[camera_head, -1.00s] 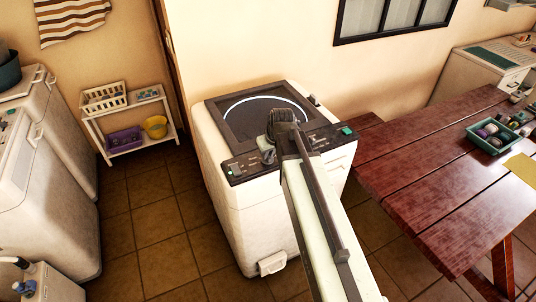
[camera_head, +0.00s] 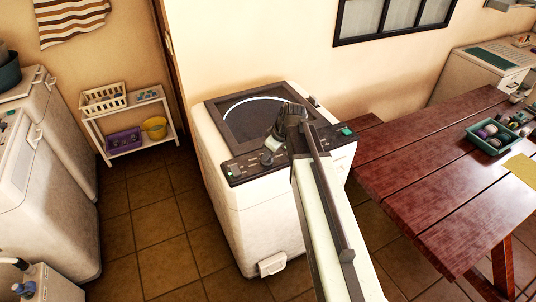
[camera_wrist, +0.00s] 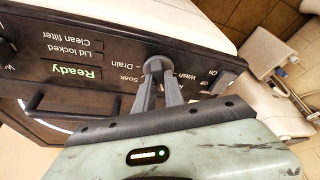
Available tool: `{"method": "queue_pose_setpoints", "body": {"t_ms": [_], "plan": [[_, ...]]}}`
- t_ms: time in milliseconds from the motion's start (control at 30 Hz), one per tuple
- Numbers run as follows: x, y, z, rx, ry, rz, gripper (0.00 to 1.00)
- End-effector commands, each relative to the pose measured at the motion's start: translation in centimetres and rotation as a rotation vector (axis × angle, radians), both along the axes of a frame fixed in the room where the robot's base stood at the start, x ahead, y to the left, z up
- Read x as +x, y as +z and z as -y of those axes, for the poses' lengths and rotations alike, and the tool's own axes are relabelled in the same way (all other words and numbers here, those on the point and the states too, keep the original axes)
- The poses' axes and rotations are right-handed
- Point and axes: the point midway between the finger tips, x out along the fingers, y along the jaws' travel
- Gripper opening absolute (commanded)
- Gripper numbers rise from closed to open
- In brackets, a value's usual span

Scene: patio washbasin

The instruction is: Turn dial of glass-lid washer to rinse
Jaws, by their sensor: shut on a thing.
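The glass-lid washer (camera_head: 253,208) is a white top-loader with a dark-framed round glass lid (camera_head: 250,122), which is down. Its black control panel (camera_head: 246,168) runs along the front edge. In the wrist view the panel appears upside down, with a green "Ready" display (camera_wrist: 74,72). My gripper (camera_wrist: 159,80) is shut on a grey round dial (camera_wrist: 157,63). Labels "Wash", "Soak" and "Drain" show around the dial; "Rinse" is not visible and the dial's pointer is unclear. In the head view my gripper (camera_head: 268,155) is over the panel and the dial cannot be made out.
A red-brown wooden table (camera_head: 430,185) with a green tray (camera_head: 494,137) stands close to the washer's right. A white shelf (camera_head: 128,128) with baskets is at the back left. White machines (camera_head: 50,165) line the left side. Tiled floor between them is clear.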

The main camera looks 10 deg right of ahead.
Motion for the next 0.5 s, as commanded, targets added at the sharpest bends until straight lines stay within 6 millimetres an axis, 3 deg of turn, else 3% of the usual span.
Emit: {"method": "queue_pose_setpoints", "body": {"t_ms": [500], "plan": [[0.11, 0.0, 0.05, 0.0, 0.181, -0.001, 0.0]]}}
